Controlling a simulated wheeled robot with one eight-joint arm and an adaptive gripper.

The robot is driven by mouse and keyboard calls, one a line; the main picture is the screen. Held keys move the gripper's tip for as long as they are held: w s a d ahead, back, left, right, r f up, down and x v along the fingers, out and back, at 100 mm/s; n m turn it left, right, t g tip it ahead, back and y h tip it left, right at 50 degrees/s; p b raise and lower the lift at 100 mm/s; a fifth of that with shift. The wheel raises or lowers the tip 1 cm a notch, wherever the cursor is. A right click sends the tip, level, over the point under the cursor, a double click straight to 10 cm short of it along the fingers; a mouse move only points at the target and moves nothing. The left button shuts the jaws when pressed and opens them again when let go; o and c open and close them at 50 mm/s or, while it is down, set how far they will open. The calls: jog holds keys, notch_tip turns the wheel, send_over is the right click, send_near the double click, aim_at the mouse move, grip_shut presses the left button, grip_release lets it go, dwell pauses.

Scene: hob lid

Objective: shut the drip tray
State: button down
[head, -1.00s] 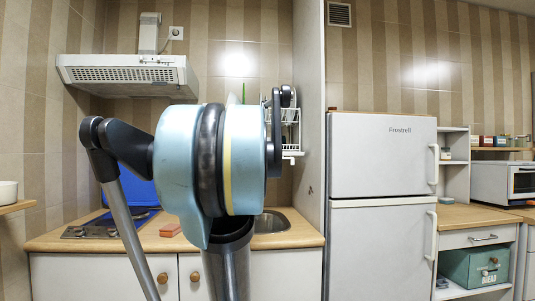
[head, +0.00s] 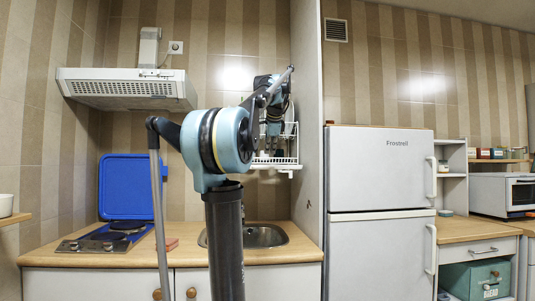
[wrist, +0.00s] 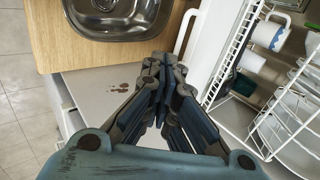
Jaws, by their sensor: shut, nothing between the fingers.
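The white drip tray (head: 284,166) shows as a shallow ledge under the dish rack on the wall, beside the tall side panel. In the wrist view a white slab (wrist: 222,38) with a curved edge piece lies beside the rack and looks like this tray. How far out it stands, I cannot tell. My gripper (wrist: 163,62) is shut and empty. In the head view it hangs in front of the rack and covers part of it. In the wrist view its tips lie near the white slab; I cannot tell whether they touch.
The wire dish rack (wrist: 285,110) holds dishes and cups close to my fingers. The side panel (head: 311,120) stands just right of it. The sink (head: 262,235) is set in the wooden counter below. A blue hob lid (head: 130,187) stands raised at the left.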

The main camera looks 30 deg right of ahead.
jog(key=w+r+x, duration=0.1)
jog(key=x, duration=0.9)
jog(key=shift+w+d, duration=0.25)
jog(key=shift+w, duration=0.35)
jog(key=w+d, duration=0.1)
jog(key=w, duration=0.3)
jog(key=w+d, duration=0.1)
jog(key=w, duration=0.4)
jog(key=w+d, duration=0.2)
jog(key=w, duration=0.2)
jog(key=shift+w+d, duration=0.1)
jog(key=shift+w, duration=0.1)
jog(key=shift+s, duration=0.1)
